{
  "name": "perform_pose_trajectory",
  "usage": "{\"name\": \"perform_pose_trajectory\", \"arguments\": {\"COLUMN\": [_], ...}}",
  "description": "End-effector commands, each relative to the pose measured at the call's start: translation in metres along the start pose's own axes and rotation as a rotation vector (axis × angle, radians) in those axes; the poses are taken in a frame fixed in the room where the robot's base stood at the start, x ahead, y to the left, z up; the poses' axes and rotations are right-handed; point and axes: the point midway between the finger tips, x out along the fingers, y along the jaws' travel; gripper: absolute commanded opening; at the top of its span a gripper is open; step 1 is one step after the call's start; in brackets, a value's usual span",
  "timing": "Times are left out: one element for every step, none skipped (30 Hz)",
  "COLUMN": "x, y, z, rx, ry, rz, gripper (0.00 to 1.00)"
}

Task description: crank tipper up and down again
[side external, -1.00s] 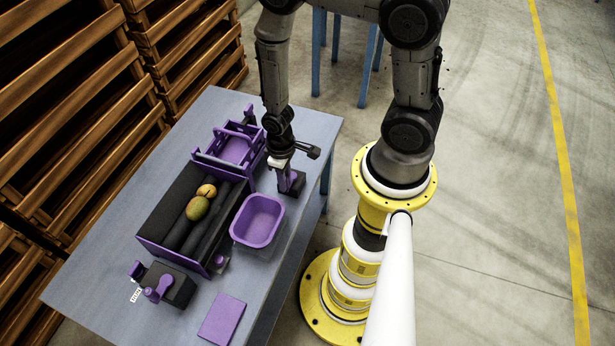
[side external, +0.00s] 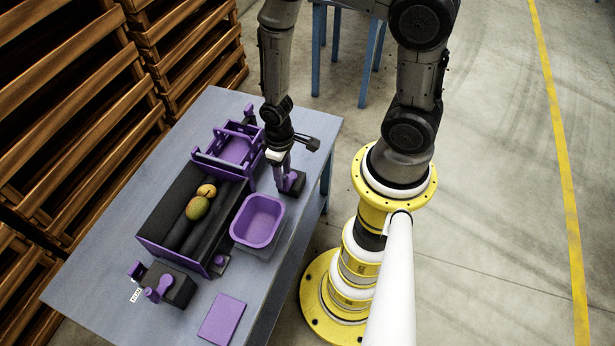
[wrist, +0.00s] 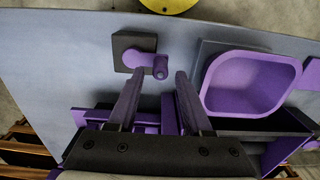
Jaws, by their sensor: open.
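The crank, a purple arm with an upright knob (wrist: 160,68) on a dark block (wrist: 126,46), sits near the table edge. It also shows in the side external view (side external: 292,183), partly behind my gripper (side external: 279,176). In the wrist view my gripper (wrist: 160,80) is open, its two fingers apart, with the knob just beyond and between the tips. I cannot tell whether the fingers overlap the knob in height. The tipper, a purple tray in a frame (side external: 234,150), stands at the head of the dark grader. In the wrist view it is partly hidden behind my fingers.
Two potatoes, one greenish (side external: 197,208) and one yellow (side external: 206,190), lie on the grader's rollers. A purple bin (side external: 258,220) stands close beside the crank. A second dark block with purple knobs (side external: 165,287) and a flat purple plate (side external: 222,319) lie at the near end.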

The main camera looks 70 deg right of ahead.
Motion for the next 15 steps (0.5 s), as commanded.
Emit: {"name": "perform_pose_trajectory", "arguments": {"x": [-0.005, -0.007, -0.009, -0.011, -0.014, -0.017, -0.019, -0.021, -0.024, -0.026, -0.028, -0.031, -0.033, -0.035, -0.038], "y": [0.000, 0.000, 0.000, 0.000, 0.000, 0.000, 0.000, 0.000, 0.000, 0.000, 0.000, 0.000, 0.000, 0.000, 0.000], "z": [-0.001, -0.001, 0.000, 0.000, -0.001, -0.001, -0.001, 0.000, 0.000, 0.000, -0.001, -0.001, -0.001, 0.000, 0.000], "rx": [0.000, 0.000, 0.000, 0.000, 0.000, 0.000, 0.000, 0.000, 0.000, 0.000, 0.000, 0.000, 0.000, 0.000, 0.000], "ry": [0.003, 0.002, 0.001, 0.001, 0.002, 0.003, 0.002, 0.002, 0.001, 0.001, 0.002, 0.002, 0.002, 0.001, 0.001], "rz": [0.000, 0.000, 0.000, 0.000, 0.000, 0.000, 0.000, 0.000, 0.000, 0.000, 0.000, 0.000, 0.000, 0.000, 0.000], "gripper": [0.50, 0.50, 0.50, 0.50, 0.50, 0.50, 0.50, 0.50, 0.50, 0.50, 0.50, 0.50, 0.50, 0.50, 0.50]}}
